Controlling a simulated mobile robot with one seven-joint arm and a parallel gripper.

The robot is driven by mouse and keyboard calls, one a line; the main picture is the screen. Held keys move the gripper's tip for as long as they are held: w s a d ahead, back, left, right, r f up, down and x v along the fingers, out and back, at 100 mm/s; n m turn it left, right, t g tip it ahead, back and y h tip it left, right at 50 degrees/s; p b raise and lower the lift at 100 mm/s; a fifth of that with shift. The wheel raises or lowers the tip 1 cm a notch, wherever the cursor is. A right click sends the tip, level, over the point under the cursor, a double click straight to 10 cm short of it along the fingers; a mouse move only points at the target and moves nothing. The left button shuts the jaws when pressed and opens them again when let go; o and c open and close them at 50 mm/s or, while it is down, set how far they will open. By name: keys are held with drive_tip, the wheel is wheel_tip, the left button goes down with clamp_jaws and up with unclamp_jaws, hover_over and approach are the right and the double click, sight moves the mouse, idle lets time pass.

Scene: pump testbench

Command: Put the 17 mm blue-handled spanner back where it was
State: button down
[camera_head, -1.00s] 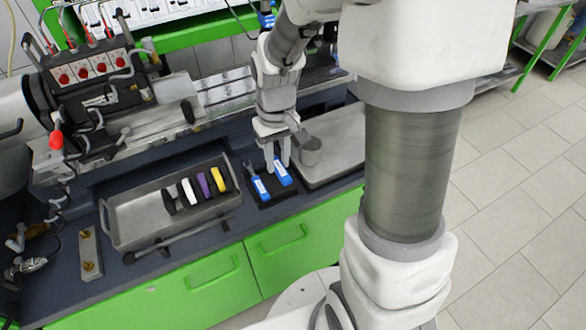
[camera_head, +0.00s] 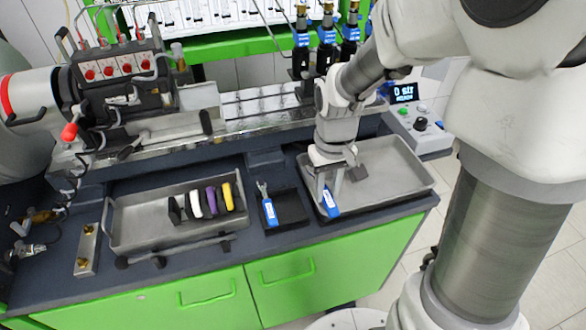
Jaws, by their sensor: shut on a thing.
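My gripper (camera_head: 327,191) is shut on a blue-handled spanner (camera_head: 331,204). It is at the left front part of the grey right-hand tray (camera_head: 424,174); I cannot tell whether the spanner touches the tray. The fingers hide part of this spanner. A second blue-handled spanner (camera_head: 269,209) lies on the black mat (camera_head: 291,208), at its left side, with its grey open jaw pointing to the back. The right part of the mat is bare. The size marks are too small to read, so I cannot tell which spanner is the 17 mm one.
A left tray (camera_head: 143,226) holds black, white, purple and yellow items (camera_head: 212,201). A metal plate with brass fittings (camera_head: 88,248) lies left of it. The pump bench stands behind. A control box with a display (camera_head: 405,93) stands at the back right.

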drive_tip(key=w+a+f, duration=0.3)
drive_tip(key=w+a, duration=0.1)
drive_tip(key=w+a+f, duration=0.2)
drive_tip(key=w, duration=0.1)
drive_tip(key=shift+a+f, duration=0.1)
drive_tip(key=shift+f, duration=0.2)
drive_tip(key=shift+f+b, duration=0.4)
drive_tip(key=shift+f, duration=1.6)
drive_tip(key=shift+f, duration=0.1)
drive_tip(key=shift+f+b, duration=0.4)
drive_tip(key=shift+f, duration=0.05)
drive_tip(key=c, duration=0.7)
unclamp_jaws()
drive_tip(key=shift+o, duration=0.2)
drive_tip(key=shift+r, duration=0.1)
